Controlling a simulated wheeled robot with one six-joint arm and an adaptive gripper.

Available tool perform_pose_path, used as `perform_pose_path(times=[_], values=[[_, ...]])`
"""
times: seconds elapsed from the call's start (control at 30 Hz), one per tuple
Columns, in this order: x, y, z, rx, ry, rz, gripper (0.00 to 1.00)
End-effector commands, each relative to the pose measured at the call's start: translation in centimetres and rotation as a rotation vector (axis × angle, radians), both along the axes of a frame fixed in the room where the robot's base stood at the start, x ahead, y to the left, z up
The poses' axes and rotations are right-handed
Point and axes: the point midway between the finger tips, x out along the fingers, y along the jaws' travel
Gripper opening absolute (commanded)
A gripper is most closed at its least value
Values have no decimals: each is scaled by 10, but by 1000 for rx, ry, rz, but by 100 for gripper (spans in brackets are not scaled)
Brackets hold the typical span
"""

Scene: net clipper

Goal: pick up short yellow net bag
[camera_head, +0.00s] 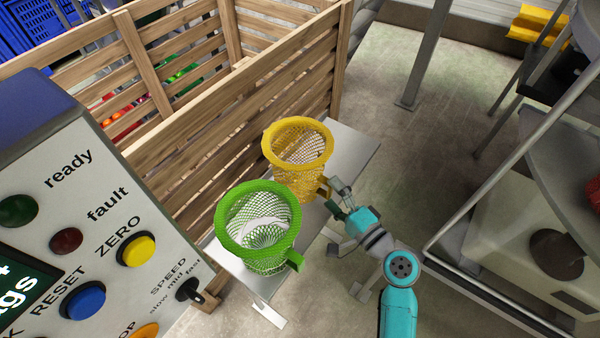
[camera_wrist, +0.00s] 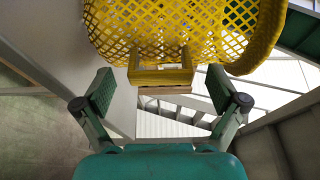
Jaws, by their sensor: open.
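The yellow net bag (camera_head: 297,172) stands upright on a narrow grey bench in the head view, with a thick round rim and open mesh. It fills the top of the wrist view (camera_wrist: 170,35). A small yellow handle tab (camera_wrist: 160,72) juts from its side toward me. My gripper (camera_head: 334,199) is beside the bag at this tab. In the wrist view my gripper (camera_wrist: 158,90) has its fingers spread apart, one on each side of the tab, with gaps to both. Nothing is held.
A green net bag (camera_head: 258,225) stands on the same bench (camera_head: 352,145), nearer me. A slatted wooden crate (camera_head: 215,95) rises behind the bench. A control panel (camera_head: 90,225) is at left. A metal rail (camera_head: 500,165) and machine stand at right. Bare floor (camera_head: 400,140) lies between.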

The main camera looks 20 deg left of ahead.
Motion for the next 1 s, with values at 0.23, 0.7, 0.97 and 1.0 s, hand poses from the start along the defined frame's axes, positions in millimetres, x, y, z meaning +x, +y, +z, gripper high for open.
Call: perform_pose_path(times=[0.23, 0.7, 0.97, 1.0], values=[[7, 9, 0, 1, 0, 0, 96], [7, 9, 0, 1, 1, 0, 42], [7, 9, 1, 1, -1, 0, 42], [7, 9, 3, 1, -1, 0, 42]])
